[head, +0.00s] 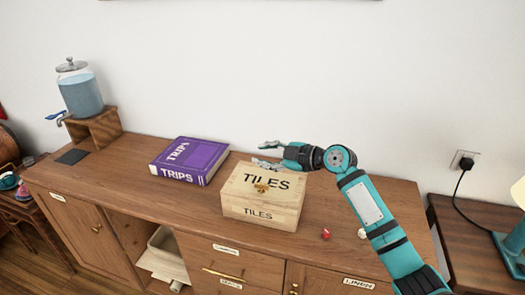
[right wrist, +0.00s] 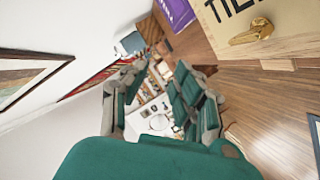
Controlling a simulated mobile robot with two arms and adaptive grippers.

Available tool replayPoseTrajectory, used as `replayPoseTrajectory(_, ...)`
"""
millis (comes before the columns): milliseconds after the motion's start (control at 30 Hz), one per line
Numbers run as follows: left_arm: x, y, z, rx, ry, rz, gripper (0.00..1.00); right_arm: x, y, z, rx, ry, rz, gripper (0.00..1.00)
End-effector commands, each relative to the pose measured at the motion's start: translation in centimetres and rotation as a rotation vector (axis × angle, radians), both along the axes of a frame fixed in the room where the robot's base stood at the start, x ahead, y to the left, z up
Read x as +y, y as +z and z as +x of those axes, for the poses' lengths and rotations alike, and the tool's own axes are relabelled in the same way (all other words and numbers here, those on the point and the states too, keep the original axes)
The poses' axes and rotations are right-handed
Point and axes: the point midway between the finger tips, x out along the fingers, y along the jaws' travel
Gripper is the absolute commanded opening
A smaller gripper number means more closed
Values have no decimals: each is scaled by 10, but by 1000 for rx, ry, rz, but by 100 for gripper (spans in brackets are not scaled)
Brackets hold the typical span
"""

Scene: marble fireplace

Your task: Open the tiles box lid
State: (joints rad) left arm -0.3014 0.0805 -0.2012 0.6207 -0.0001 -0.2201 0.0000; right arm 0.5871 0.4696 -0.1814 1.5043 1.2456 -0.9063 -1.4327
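The tiles box (head: 235,207) is a pale wooden box on the cabinet top, marked TILES on its lid (head: 240,178) and front. The lid lies flat and closed, with a brass fitting (head: 261,187) near its front edge. In the right wrist view, the box's corner with the brass fitting (right wrist: 250,31) shows at the upper right. My right gripper (head: 262,153) is open and empty. It is above and behind the box's back edge, its fingers pointing left; contact with the lid cannot be told. My left gripper is not in view.
A purple TRIPS book (head: 190,160) lies just left of the box. A water dispenser (head: 80,90) stands on a wooden stand (head: 95,128) at the far left. The wall is close behind.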

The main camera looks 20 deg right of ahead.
Motion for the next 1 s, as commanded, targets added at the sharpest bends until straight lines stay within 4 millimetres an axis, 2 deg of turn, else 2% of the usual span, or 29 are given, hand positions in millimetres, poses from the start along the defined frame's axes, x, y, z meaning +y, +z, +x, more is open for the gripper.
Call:
replayPoseTrajectory(400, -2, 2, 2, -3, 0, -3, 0, 6, -2, 7, -1, 0, 0, 29)
replayPoseTrajectory(633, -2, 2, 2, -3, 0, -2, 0, 6, -2, 6, 0, 0, 0, 0)
replayPoseTrajectory(1000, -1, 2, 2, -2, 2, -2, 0, 5, -2, 6, 0, 0, 0, 0)
